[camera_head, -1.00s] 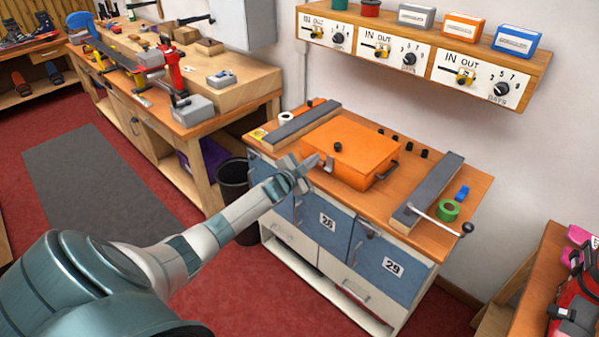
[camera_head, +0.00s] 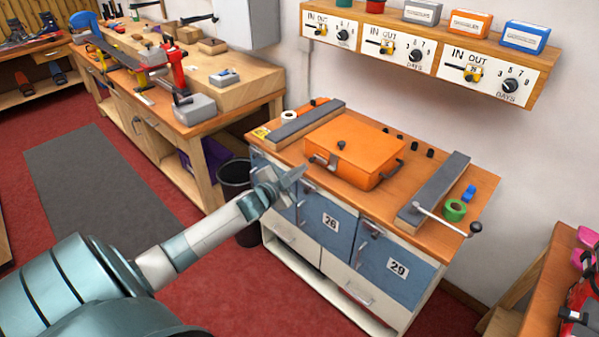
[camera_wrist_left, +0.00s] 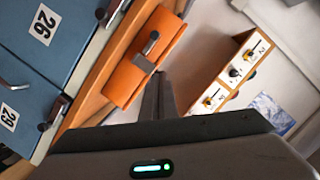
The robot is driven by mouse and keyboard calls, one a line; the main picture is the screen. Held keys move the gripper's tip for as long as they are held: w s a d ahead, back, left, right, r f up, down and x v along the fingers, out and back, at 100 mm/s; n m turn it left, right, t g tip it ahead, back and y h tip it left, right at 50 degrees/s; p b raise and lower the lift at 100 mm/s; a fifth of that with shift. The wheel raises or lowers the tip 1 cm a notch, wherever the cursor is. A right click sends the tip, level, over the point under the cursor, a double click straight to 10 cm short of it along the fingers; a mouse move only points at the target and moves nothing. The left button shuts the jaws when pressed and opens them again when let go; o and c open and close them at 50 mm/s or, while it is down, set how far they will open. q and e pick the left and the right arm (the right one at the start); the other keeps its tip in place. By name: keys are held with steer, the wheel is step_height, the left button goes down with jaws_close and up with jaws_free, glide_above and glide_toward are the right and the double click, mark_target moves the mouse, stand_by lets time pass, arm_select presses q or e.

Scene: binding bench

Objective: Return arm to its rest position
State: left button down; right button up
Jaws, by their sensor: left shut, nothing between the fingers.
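My left arm (camera_head: 200,240) comes in from the lower left of the head view. Its gripper (camera_head: 294,177) is shut and empty. It appears in front of the blue doors of the binding bench, left of the orange case (camera_head: 352,152). The shut fingers also show in the left wrist view (camera_wrist_left: 158,95), beside the orange case (camera_wrist_left: 145,58). The case lies closed on the wooden bench top (camera_head: 285,150). My right gripper is in no view.
Blue doors marked 26 (camera_head: 325,223) and 29 (camera_head: 392,268) front the bench. A bar with a crank handle (camera_head: 440,190) lies on its right side. A black bin (camera_head: 235,175) stands at its left. A grey floor mat (camera_head: 95,190) lies clear.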

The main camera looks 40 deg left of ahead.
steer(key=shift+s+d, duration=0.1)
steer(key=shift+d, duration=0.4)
